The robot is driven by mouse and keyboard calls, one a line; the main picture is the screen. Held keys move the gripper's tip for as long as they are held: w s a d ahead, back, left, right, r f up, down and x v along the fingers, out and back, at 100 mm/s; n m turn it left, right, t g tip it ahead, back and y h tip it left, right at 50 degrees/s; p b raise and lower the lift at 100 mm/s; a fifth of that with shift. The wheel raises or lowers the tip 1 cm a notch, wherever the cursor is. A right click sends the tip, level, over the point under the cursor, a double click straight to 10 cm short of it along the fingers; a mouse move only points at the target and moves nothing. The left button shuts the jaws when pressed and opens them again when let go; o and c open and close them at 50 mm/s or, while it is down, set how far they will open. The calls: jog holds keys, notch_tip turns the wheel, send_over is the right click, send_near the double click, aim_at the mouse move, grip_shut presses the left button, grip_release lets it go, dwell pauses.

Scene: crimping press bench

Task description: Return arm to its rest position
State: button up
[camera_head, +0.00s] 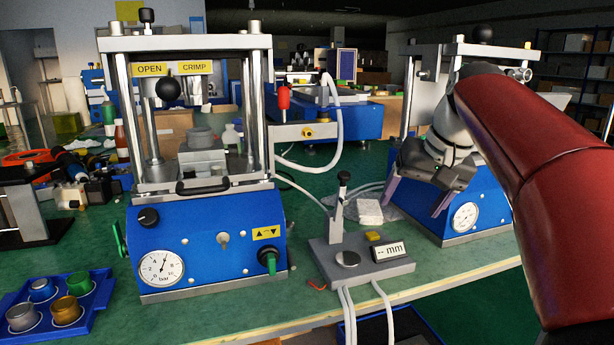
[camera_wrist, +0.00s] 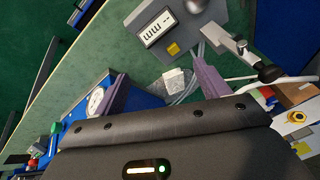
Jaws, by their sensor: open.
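My gripper (camera_head: 411,208) hangs in front of the right-hand blue press, to the right of the grey gauge block. Its two purple fingers are spread apart with nothing between them. In the wrist view the fingers of my gripper (camera_wrist: 161,68) also stand apart, above the green bench. A crumpled whitish item (camera_wrist: 174,81) shows beyond the gap, lower down and apart from the fingers. My red arm link covers the right part of the head view and hides part of the right press (camera_head: 480,200).
The left crimping press (camera_head: 215,245) stands upright on the green bench. A gauge block (camera_head: 360,262) with an upright post and white cables sits between the presses. A blue tray (camera_head: 85,318) with several small cups lies front left. The bench edge (camera_head: 440,287) runs along the front.

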jog(key=s+a+f+n+t+h, duration=0.1)
jog(key=s+a+f+h, duration=0.1)
jog(key=s+f, duration=1.8)
jog(key=shift+s+a+f, duration=0.2)
jog(key=shift+s+a, duration=0.35)
jog(key=shift+s, duration=0.6)
